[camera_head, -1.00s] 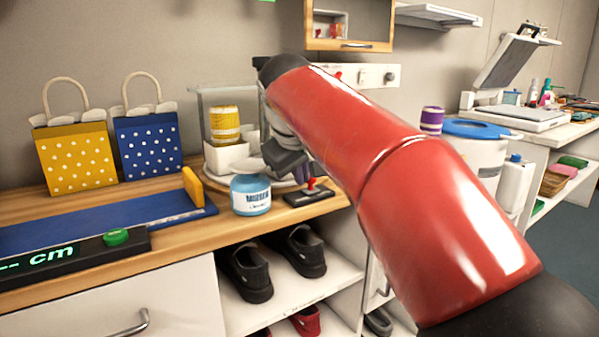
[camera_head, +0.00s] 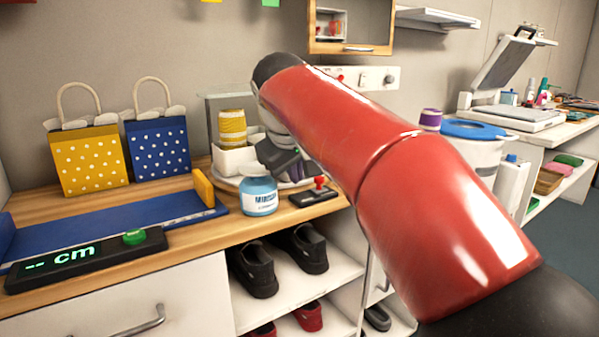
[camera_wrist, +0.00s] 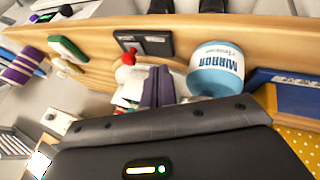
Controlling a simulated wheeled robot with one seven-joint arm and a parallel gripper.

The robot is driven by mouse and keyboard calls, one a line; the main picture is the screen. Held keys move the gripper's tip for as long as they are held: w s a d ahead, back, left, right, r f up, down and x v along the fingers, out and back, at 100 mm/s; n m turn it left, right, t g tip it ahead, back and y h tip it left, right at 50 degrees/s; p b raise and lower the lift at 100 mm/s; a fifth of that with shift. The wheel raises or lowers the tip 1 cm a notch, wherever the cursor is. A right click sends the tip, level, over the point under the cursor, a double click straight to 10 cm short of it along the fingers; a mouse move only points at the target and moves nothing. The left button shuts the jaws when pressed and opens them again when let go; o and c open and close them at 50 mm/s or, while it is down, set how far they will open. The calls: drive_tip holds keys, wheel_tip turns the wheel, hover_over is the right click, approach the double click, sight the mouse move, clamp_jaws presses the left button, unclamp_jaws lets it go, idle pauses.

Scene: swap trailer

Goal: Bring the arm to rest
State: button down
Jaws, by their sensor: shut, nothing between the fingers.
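My arm, red with dark joints, reaches from the lower right over the wooden counter (camera_head: 200,238) in the head view. My gripper (camera_head: 284,163) is at its far end, dark grey and partly hidden by the arm. The same tub stands to the right of the fingers there.
A blue measuring board (camera_head: 120,222) lies at left. Shoes (camera_head: 255,266) sit on the shelf below. A wall cabinet (camera_head: 350,25) hangs above; a blue-lidded bin (camera_head: 478,150) stands right.

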drive_tip(key=d+v, duration=0.1)
drive_tip(key=v, duration=0.7)
drive_tip(key=s+d+f+m, duration=0.3)
drive_tip(key=s+d+f, duration=0.5)
drive_tip(key=d+f, duration=0.15)
drive_tip(key=s+d+f+m, duration=0.2)
drive_tip(key=s+d+f, duration=0.1)
drive_tip(key=s+f, duration=0.4)
drive_tip(key=s+d+f+m+g+y, duration=0.1)
drive_tip(key=s+d+f+m, duration=0.1)
drive_tip(key=s+d+f, duration=0.2)
wheel_tip(320, 180, down, 8)
drive_tip(key=s, duration=0.3)
drive_tip(key=shift+d+r+m, duration=0.2)
drive_tip(key=shift+d+m, duration=0.1)
drive_tip(key=shift+a, duration=0.1)
